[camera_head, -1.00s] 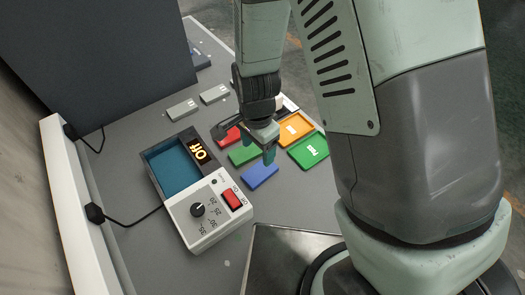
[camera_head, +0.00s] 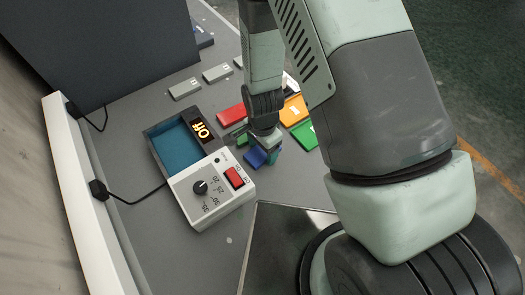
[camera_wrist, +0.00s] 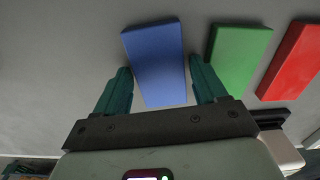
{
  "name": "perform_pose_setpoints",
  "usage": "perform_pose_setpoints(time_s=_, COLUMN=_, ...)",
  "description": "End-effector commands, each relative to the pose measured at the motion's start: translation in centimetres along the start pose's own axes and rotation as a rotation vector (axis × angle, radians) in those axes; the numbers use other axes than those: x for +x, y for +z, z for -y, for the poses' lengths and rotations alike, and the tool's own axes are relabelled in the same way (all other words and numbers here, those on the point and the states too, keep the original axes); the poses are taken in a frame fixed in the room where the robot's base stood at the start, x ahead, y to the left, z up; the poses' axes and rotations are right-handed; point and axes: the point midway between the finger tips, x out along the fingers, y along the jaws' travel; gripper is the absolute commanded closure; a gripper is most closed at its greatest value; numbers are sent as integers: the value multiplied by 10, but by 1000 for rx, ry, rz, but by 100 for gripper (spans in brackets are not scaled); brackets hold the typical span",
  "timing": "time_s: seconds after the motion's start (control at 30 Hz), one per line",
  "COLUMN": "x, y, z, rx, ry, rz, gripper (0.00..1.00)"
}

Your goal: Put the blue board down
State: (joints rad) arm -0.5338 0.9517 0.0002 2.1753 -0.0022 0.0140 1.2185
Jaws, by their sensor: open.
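The blue board (camera_head: 254,158) lies on the grey table, partly hidden by my gripper in the head view. In the wrist view the blue board (camera_wrist: 158,60) is a flat rectangular block between my two teal fingers. My gripper (camera_wrist: 159,72) is open, with one finger beside each long side of the board. In the head view my gripper (camera_head: 261,148) is low over the board.
A green board (camera_wrist: 239,55) and a red board (camera_wrist: 293,62) lie right of the blue one. A white device (camera_head: 211,190) with dial, red switch and blue basin is at left. Grey blocks (camera_head: 185,88) lie behind.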

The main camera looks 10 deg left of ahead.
Motion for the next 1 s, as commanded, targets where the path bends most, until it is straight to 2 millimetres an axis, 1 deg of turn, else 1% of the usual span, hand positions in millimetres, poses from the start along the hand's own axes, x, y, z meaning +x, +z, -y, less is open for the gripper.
perform_pose_setpoints(time_s=0.07, x=0, y=0, z=0, rx=0, ry=0, rz=0, gripper=30)
perform_pose_setpoints(time_s=0.1, x=0, y=0, z=0, rx=0, ry=0, rz=0, gripper=36)
perform_pose_setpoints(time_s=0.37, x=0, y=0, z=0, rx=0, ry=0, rz=0, gripper=76)
perform_pose_setpoints(time_s=0.4, x=0, y=0, z=0, rx=0, ry=0, rz=0, gripper=78)
perform_pose_setpoints(time_s=0.6, x=-2, y=0, z=0, rx=0, ry=0, rz=0, gripper=78)
perform_pose_setpoints(time_s=0.73, x=-11, y=0, z=1, rx=1, ry=-2, rz=-1, gripper=78)
perform_pose_setpoints(time_s=0.87, x=-29, y=0, z=1, rx=1, ry=-4, rz=-2, gripper=78)
perform_pose_setpoints(time_s=1.0, x=-58, y=0, z=1, rx=1, ry=-5, rz=-2, gripper=78)
